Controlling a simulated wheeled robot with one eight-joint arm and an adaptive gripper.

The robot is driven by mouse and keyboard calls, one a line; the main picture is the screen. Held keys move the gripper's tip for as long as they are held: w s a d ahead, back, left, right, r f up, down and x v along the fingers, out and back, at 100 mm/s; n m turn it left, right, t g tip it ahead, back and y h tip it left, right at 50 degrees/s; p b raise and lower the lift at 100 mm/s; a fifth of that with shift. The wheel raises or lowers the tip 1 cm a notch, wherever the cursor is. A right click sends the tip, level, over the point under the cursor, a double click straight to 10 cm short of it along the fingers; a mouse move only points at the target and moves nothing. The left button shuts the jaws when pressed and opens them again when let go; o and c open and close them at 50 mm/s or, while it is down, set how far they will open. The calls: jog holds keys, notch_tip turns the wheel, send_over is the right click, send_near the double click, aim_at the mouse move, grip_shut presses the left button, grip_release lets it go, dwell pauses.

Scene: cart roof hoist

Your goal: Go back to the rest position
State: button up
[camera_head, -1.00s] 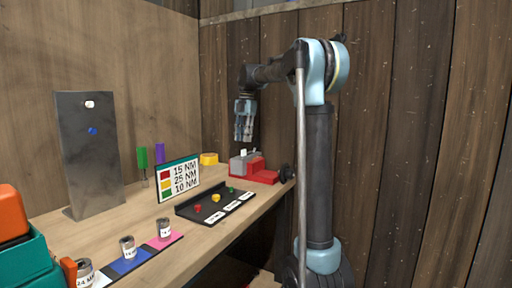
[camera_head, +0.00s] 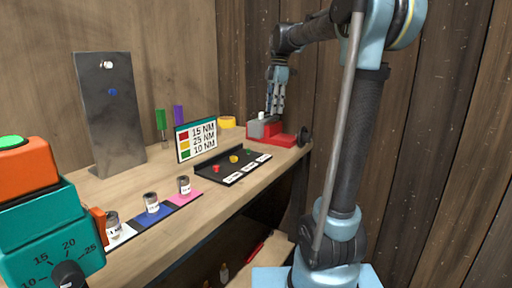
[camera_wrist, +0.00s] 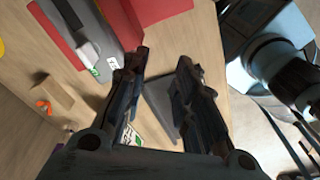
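My gripper (camera_head: 275,104) hangs downward at the end of the arm, above the far right end of the workbench (camera_head: 180,225). The wrist view shows its two fingers (camera_wrist: 163,85) apart with nothing between them. Below and beside it stands a red and grey device (camera_head: 272,130) with a white part on top. The same device shows at the upper left of the wrist view (camera_wrist: 85,40). The gripper is above the bench and seems not to touch the device.
On the bench are a metal panel (camera_head: 95,140), a torque sign (camera_head: 196,141), a black tray (camera_head: 225,178) and several small cans (camera_head: 151,203) on coloured mats. A teal and orange dial box (camera_head: 40,230) is near at left. Wooden walls stand behind.

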jog(key=s+d+f+m+t, duration=0.1)
jog(key=s+d+f+m, duration=0.2)
jog(key=s+f+m, duration=0.4)
jog(key=s+d+f+m, duration=0.4)
jog(key=s+f+m, duration=0.3)
jog(key=s+f, duration=0.6)
jog(key=s+d+f+m+t, duration=0.1)
jog(key=s+d+f+m, duration=0.3)
jog(key=s+f+m, duration=0.4)
jog(key=shift+s+f+t+h, duration=0.3)
jog(key=shift+s+f+h, duration=0.1)
jog(key=shift+s+f, duration=0.5)
